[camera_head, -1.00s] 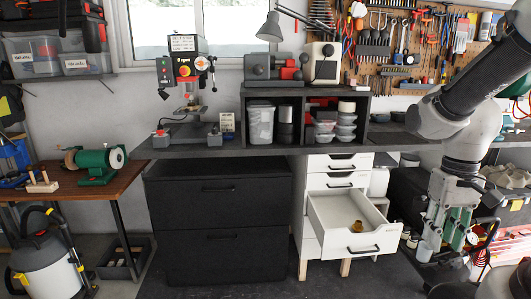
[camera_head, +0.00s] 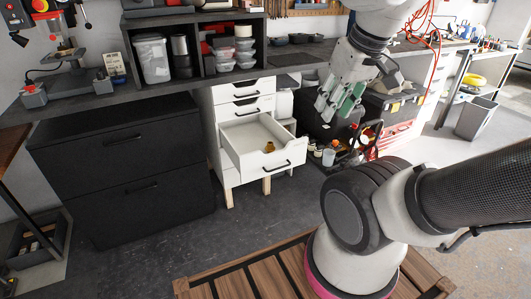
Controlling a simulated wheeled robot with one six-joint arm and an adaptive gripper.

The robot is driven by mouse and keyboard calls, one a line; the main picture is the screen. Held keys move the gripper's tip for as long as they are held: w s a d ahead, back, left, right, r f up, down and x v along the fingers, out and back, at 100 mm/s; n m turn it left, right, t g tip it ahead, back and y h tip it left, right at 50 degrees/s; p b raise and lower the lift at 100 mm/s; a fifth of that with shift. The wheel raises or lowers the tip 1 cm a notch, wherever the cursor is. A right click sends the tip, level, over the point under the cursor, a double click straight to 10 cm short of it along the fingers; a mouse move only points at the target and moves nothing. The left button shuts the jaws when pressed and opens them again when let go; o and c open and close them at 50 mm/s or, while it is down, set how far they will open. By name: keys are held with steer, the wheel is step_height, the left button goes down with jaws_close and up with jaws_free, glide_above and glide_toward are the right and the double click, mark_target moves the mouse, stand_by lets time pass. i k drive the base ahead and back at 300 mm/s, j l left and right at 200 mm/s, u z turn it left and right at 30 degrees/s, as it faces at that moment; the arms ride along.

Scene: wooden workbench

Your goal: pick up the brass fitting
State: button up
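The brass fitting (camera_head: 270,147) is a small golden-brown piece lying inside the open white drawer (camera_head: 234,151), near its front right. The drawer is pulled out of the white drawer unit under the bench. My gripper (camera_head: 333,106) hangs in the air to the right of the drawer and higher in the picture, apart from the fitting. It points down and to the left, with its two fingers spread and nothing seen between them.
A large black cabinet (camera_head: 126,160) stands left of the drawer unit. A black toolbox (camera_head: 395,100) and bottles stand to the right, behind my gripper. A dark shelf with containers (camera_head: 151,58) sits on the bench above. Grey floor (camera_head: 240,228) in front of the drawer is clear.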

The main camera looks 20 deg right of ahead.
mark_target(270, 148)
steer(key=i+l+z, duration=0.25)
steer(key=i, duration=0.5)
steer(key=i+z, duration=0.25)
steer(key=i, duration=0.45)
